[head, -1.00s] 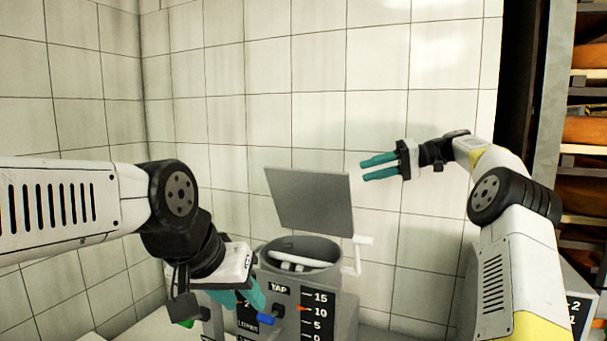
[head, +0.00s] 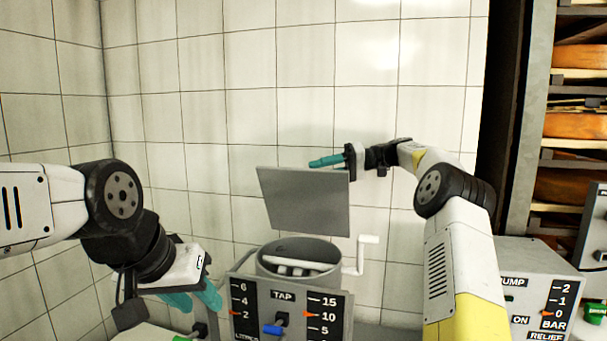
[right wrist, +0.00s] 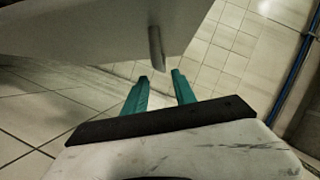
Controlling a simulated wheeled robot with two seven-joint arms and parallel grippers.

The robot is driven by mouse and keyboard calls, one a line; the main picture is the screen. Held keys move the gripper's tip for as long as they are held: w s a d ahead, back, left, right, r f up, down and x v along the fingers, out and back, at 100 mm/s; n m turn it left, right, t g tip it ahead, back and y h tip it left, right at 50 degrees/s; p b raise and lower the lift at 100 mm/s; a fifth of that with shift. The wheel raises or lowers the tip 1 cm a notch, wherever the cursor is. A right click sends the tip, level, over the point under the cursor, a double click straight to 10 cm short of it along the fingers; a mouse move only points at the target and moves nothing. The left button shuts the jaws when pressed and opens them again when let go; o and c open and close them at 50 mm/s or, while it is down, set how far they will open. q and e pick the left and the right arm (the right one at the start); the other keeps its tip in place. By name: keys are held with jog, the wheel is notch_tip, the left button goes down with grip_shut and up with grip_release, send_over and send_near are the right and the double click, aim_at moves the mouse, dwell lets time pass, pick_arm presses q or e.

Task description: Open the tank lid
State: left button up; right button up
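The grey tank (head: 300,260) stands against the tiled wall, with white bars visible inside its round mouth. Its square grey lid (head: 305,200) is raised and tilted up behind the opening. My right gripper (head: 326,161) is just above and behind the lid's top right corner. In the right wrist view its two teal fingers (right wrist: 160,88) are apart with nothing between them, below a grey panel that looks like the lid (right wrist: 100,25). My left gripper (head: 193,300) is left of the tank's front panel, its teal fingers apart and empty.
The tank's front has gauges and a tap with a blue handle (head: 272,329). A white crank handle (head: 366,255) sticks out at the tank's right. A pump box (head: 535,285) stands at right, before shelves of cheese wheels (head: 575,125).

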aim_at(308, 173)
jog(key=x, duration=0.3)
jog(key=shift+a+f, duration=0.1)
jog(key=shift+a, duration=0.1)
jog(key=shift+c, duration=0.2)
grip_shut()
